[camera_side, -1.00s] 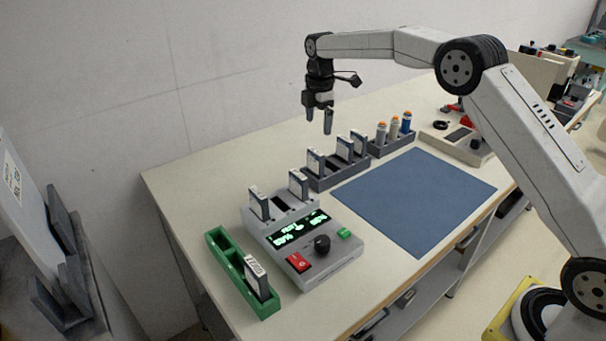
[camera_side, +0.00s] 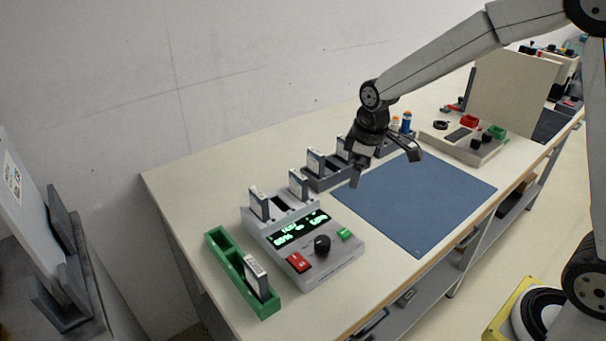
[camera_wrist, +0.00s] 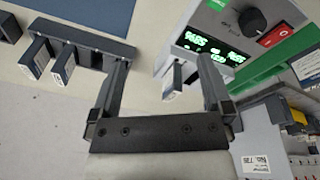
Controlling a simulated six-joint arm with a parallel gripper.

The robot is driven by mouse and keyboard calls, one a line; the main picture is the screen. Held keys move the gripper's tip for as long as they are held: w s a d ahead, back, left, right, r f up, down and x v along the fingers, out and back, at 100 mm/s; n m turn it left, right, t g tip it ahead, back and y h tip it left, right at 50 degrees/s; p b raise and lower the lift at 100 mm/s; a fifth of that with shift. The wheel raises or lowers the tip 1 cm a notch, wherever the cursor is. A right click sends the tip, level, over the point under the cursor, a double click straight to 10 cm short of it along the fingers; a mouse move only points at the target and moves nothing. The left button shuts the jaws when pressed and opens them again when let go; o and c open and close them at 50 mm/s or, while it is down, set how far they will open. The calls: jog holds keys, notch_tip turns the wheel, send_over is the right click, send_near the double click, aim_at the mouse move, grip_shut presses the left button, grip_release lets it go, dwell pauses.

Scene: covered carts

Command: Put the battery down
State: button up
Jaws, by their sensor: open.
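My gripper (camera_side: 382,165) is open, low over the back left of the blue mat, near the grey rack (camera_side: 325,183). In the wrist view no battery is held between its two fingers (camera_wrist: 163,75). Batteries with white labels stand in several places: one in the green tray (camera_side: 257,277), a left one (camera_side: 260,203) and a right one (camera_side: 298,186) in the charger (camera_side: 330,262), and others in the rack, such as its left one (camera_side: 315,162). My gripper hides part of the rack. The wrist view shows rack batteries (camera_wrist: 38,60) at left and a charger battery (camera_wrist: 176,80) beyond the fingers.
The blue mat (camera_side: 430,205) is empty. Orange- and blue-capped cylinders (camera_side: 407,122) stand behind my gripper.

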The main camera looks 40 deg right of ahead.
jog(key=s+f+m, duration=0.2)
jog(key=s+m, duration=0.1)
jog(key=s, duration=0.4)
jog(key=s+a+f+m, duration=0.1)
jog(key=s+f+m, duration=0.1)
jog(key=s, duration=0.6)
jog(key=shift+s+m+t, duration=0.15)
jog(key=shift+m+t, duration=0.25)
jog(key=shift+m, duration=0.1)
